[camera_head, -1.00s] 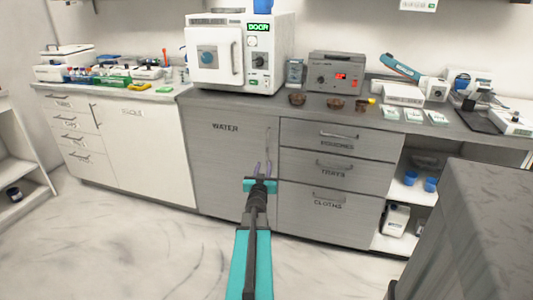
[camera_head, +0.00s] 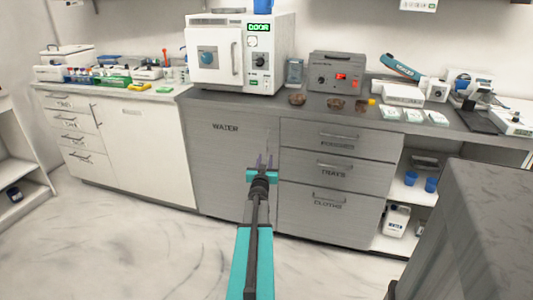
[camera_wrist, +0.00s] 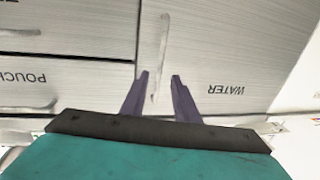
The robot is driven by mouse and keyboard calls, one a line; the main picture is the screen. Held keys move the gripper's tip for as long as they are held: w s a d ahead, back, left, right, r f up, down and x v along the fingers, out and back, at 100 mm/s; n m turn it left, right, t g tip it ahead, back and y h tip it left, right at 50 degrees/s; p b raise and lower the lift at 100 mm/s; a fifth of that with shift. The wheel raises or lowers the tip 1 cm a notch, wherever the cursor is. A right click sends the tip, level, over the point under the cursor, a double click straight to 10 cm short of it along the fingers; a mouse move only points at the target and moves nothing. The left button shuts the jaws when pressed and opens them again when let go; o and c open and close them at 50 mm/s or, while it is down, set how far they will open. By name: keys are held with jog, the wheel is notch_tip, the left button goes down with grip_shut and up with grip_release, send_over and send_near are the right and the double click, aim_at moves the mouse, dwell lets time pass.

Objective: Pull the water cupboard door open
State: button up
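The water cupboard door (camera_head: 225,165) is a grey panel labelled WATER, and it is shut. Its slim vertical bar handle (camera_wrist: 162,45) is near the door's edge beside the drawers; in the head view the handle (camera_head: 267,137) is partly hidden by my gripper. My gripper (camera_head: 264,158) is in front of the lower part of the handle. In the wrist view my gripper (camera_wrist: 159,77) is open, with its two purple fingers apart and the handle's lower end showing between them. I cannot tell how deep the handle sits between the fingers.
Grey drawers (camera_head: 338,173) with bar handles adjoin the door on the right. A white cabinet (camera_head: 143,150) stands on the left. A white autoclave-like box (camera_head: 240,50) sits on the counter above. A dark grey block (camera_head: 480,230) fills the front right. The floor (camera_head: 130,245) before the door is clear.

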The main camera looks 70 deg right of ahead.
jog(key=x, duration=0.7)
jog(key=shift+d, duration=0.3)
jog(key=shift+w, duration=0.1)
grip_shut()
dwell(0.4)
